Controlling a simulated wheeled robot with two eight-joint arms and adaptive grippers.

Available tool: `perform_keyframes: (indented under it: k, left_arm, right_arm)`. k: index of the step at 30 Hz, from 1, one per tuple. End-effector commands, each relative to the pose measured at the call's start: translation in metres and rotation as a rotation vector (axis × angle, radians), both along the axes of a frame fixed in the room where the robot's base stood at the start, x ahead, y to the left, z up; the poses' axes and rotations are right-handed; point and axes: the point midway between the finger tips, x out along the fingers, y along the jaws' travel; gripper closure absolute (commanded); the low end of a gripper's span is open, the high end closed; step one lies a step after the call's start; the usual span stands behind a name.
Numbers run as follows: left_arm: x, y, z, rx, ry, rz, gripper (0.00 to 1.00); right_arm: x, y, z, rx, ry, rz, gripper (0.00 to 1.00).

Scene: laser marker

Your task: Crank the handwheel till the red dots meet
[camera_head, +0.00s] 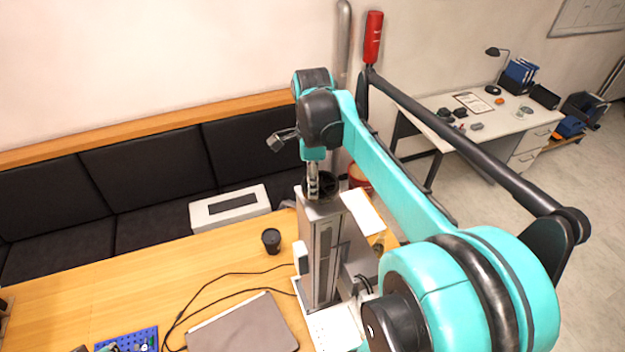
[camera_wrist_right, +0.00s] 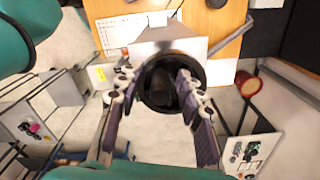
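The laser marker's tall silver-grey column (camera_head: 322,250) stands at the right end of the wooden table. Its black handwheel (camera_head: 326,187) lies on top of the column, partly behind my gripper. My right gripper (camera_head: 313,192) points down at the handwheel from above. In the right wrist view the round black handwheel (camera_wrist_right: 172,84) shows between the fingertips of my right gripper (camera_wrist_right: 158,82). The fingers are spread wide, one to each side of the wheel's middle; I cannot tell whether they touch it. No red dots show in either view.
On the wooden table (camera_head: 225,268) are a black cup (camera_head: 271,241), a grey laptop-like slab (camera_head: 243,326), cables and a blue tray (camera_head: 127,341). A white box (camera_head: 230,208) stands behind on the dark bench. A desk (camera_head: 480,122) stands at the back right.

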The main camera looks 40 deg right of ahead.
Motion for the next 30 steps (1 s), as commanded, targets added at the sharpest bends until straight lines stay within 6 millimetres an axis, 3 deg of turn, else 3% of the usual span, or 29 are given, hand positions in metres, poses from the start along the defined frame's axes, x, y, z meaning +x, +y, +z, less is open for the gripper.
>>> perform_keyframes:
  k: [1, 3, 4, 17, 30]
  left_arm:
    - [0.000, 0.000, 0.000, 0.000, 0.000, 0.000, 1.00]
    - [0.000, 0.000, 0.000, 0.000, 0.000, 0.000, 1.00]
    - [0.000, 0.000, 0.000, 0.000, 0.000, 0.000, 1.00]
    - [0.000, 0.000, -0.002, 0.000, 0.000, 0.000, 1.00]
    - [0.000, 0.000, -0.009, 0.000, 0.000, 0.000, 1.00]
  right_arm:
    - [0.000, 0.000, 0.000, 0.000, 0.000, 0.000, 0.80]
    - [0.000, 0.000, 0.000, 0.000, 0.000, 0.000, 0.99]
    - [0.000, 0.000, 0.000, 0.000, 0.000, 0.000, 1.00]
    - [-0.002, 0.000, 0.000, 0.000, 0.000, 0.053, 1.00]
    - [-0.011, -0.004, -0.001, 0.000, 0.000, 0.392, 1.00]
